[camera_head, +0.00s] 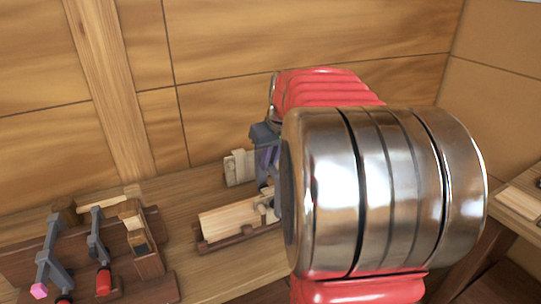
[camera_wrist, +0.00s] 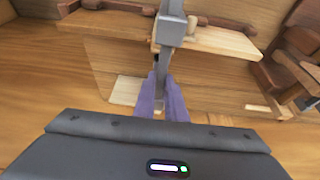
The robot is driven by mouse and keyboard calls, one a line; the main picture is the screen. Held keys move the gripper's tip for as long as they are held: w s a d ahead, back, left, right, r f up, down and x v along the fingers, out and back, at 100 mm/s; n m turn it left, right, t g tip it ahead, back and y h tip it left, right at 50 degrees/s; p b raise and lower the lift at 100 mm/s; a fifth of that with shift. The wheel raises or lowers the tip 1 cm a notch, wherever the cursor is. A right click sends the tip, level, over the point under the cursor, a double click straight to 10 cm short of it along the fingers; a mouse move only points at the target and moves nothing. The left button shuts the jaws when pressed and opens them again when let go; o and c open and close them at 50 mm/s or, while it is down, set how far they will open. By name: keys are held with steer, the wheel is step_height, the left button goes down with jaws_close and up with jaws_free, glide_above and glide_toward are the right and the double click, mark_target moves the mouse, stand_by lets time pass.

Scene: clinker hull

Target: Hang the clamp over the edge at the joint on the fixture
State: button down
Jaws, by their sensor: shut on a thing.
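A grey metal clamp (camera_wrist: 172,30) is held between the purple fingers of my gripper (camera_wrist: 164,85) in the wrist view. Its bar runs away from the fingers and crosses in front of the pale board of the fixture (camera_wrist: 215,42). I cannot tell whether the clamp touches the board. In the head view, the fixture (camera_head: 228,220) is a pale board in a dark brown cradle on the bench. My gripper (camera_head: 268,160) is just above and behind its right end, mostly hidden by my arm. A small grey part of the clamp (camera_head: 264,205) shows at that end.
A dark wooden rack (camera_head: 150,268) at the left of the bench holds other clamps, one with a pink tip (camera_head: 39,290) and one with a red handle (camera_head: 103,281). A pale upright block (camera_head: 239,168) stands behind the fixture. The wooden wall is close behind.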

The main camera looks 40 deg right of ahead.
mark_target(269, 189)
steer(key=shift+f, duration=3.3)
steer(key=shift+f, duration=0.15)
steer(key=shift+s+a, duration=0.15)
steer(key=shift+s, duration=0.35)
steer(key=c, duration=1.7)
jaws_free()
steer(key=shift+f, duration=0.1)
steer(key=v, duration=1.4)
